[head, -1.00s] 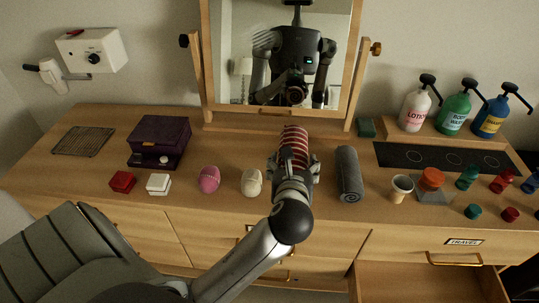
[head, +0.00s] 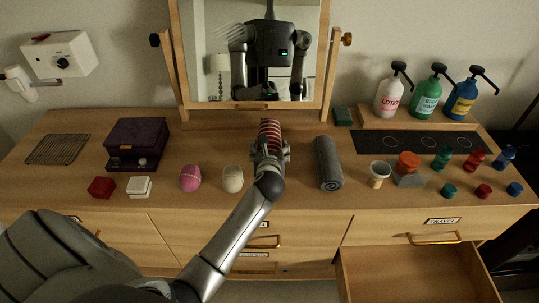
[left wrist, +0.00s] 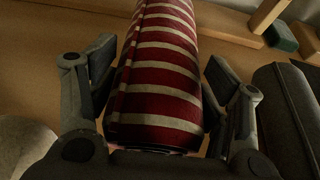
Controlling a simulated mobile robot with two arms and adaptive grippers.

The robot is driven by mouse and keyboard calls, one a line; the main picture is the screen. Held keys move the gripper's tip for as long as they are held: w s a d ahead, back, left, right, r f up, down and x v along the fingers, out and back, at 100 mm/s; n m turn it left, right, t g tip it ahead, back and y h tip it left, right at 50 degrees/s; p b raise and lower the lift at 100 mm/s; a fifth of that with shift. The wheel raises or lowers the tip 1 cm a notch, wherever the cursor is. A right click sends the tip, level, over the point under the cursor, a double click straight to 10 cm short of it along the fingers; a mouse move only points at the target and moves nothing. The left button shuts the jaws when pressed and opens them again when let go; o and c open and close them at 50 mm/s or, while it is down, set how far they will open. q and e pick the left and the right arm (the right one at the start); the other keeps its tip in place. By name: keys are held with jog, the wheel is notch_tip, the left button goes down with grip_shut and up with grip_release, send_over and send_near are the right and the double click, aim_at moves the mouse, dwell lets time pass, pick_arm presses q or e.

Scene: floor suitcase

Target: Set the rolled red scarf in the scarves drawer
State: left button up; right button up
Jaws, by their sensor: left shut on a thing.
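The rolled red scarf (head: 270,132) has cream stripes and lies lengthwise on the dresser top, below the mirror. My left gripper (head: 270,152) is over its near end and shut on it. In the left wrist view the scarf (left wrist: 163,75) runs between the two fingers (left wrist: 160,95). Whether it touches the wood is hidden. A lower-right drawer (head: 415,270) is open and its visible floor is bare; its own label is not in view. Small labels on the middle drawers (head: 253,254) are too small to read surely. My right gripper is not in view.
A rolled grey towel (head: 327,163) lies just right of the gripper. A cream round item (head: 232,179) and a pink one (head: 190,178) stand to its left. A paper cup (head: 379,174) and several small bottles stand right. The drawer labelled TRAVEL (head: 385,229) is shut above the open one.

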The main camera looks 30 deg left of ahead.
pick_arm(q)
notch_tip(320, 180, down, 2)
jog(key=shift+d+f, duration=0.1)
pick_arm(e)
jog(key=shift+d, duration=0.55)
pick_arm(q)
jog(key=shift+f, duration=0.1)
jog(key=o, duration=1.2)
jog(key=shift+c, duration=0.2)
